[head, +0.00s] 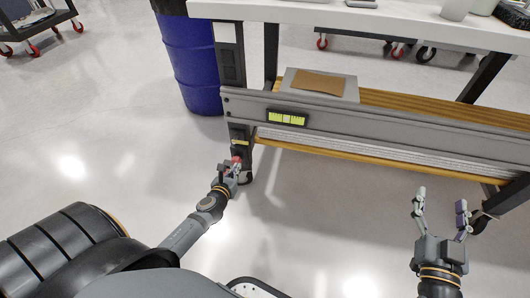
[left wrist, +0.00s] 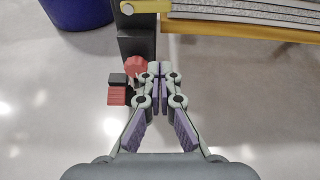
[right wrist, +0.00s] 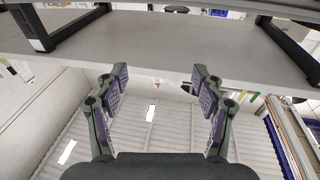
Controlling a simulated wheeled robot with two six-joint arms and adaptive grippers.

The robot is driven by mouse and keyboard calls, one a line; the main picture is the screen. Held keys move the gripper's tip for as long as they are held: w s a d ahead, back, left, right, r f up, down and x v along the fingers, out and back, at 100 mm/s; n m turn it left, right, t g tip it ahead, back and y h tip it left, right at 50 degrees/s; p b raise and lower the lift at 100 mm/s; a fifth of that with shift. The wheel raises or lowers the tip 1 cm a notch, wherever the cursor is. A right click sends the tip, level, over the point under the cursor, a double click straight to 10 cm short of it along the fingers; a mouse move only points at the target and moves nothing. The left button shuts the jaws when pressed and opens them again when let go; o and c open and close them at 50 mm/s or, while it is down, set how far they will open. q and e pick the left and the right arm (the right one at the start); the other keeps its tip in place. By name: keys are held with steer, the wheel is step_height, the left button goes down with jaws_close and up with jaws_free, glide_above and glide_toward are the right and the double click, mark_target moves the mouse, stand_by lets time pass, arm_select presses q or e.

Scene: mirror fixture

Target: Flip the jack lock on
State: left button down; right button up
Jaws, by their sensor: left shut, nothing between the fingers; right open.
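The jack lock shows in the left wrist view as a red tab (left wrist: 117,96) on a small black block, with a red knob (left wrist: 135,66) above it at the foot of a dark table leg (left wrist: 137,40). In the head view a bit of red (head: 236,159) shows at the leg's bottom, partly hidden by my gripper. My left gripper (left wrist: 160,70) is shut and empty, its tips just right of the red knob; I cannot tell if they touch. My right gripper (head: 440,198) is open and empty, far to the right by the workbench.
A white-topped workbench (head: 400,14) has a grey rail (head: 380,131) and a yellow lower shelf (head: 430,108). A blue barrel (head: 192,65) stands left of the leg. The floor in front is clear.

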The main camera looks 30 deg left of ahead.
arm_select(q)
steer(key=shift+a+f, duration=0.15)
steer(key=shift+f, duration=0.05)
arm_select(e)
steer(key=shift+f, duration=0.1)
